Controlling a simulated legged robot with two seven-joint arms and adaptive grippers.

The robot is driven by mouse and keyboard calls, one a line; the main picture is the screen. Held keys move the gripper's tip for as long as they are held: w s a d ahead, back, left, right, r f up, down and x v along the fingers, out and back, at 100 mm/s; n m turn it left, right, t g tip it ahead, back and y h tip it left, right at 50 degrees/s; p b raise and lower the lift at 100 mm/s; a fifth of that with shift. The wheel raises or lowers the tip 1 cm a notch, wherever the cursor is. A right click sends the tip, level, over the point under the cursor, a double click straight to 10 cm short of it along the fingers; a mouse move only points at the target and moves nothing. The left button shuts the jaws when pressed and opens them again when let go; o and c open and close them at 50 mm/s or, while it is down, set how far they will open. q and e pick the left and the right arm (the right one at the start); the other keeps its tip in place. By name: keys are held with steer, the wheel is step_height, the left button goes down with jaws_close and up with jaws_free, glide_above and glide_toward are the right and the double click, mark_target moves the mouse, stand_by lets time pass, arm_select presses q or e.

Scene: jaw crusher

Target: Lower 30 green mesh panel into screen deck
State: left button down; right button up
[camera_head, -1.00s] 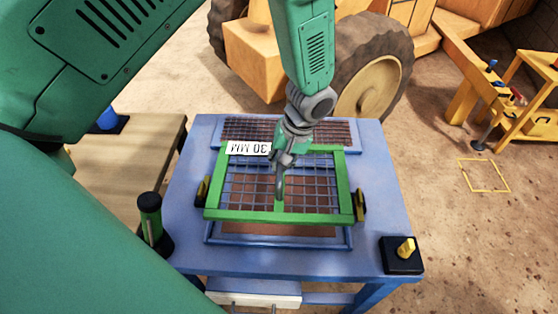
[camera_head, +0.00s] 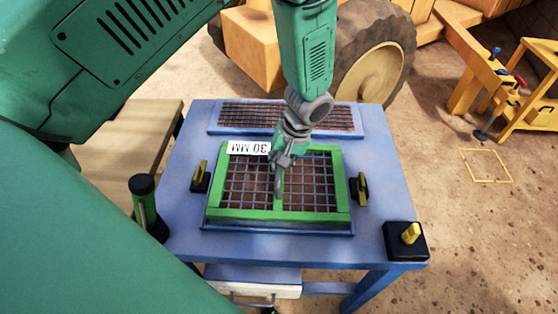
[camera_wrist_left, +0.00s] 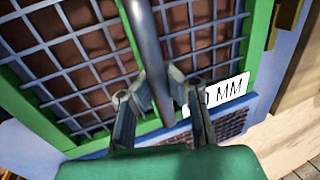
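The green-framed mesh panel (camera_head: 230,213) with a white "30 MM" label (camera_head: 249,148) lies about level over the blue screen deck (camera_head: 183,225). A blue rim shows along its front edge; I cannot tell whether it sits fully flush. My left gripper (camera_head: 279,166) is over the panel's middle, with its fingers closed around the panel's central bar. The left wrist view shows the fingers (camera_wrist_left: 161,82) on both sides of that bar (camera_wrist_left: 145,32), with mesh and the green frame (camera_wrist_left: 262,35) beyond. My right gripper is not in view.
Yellow-and-black latches stand at the left (camera_head: 200,176) and right (camera_head: 359,188) of the panel. A rusty mesh panel (camera_head: 287,117) lies behind.

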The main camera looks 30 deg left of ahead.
arm_select(q)
steer(key=shift+f+b, duration=0.3)
steer(key=shift+f, duration=0.35)
steer(key=shift+b+x, duration=0.45)
steer(key=shift+x, duration=0.35)
steer(key=shift+w, duration=0.15)
steer(key=shift+d, duration=0.1)
steer(key=c, duration=1.6)
jaws_free()
steer(key=shift+c, duration=0.2)
steer(key=shift+f, duration=0.1)
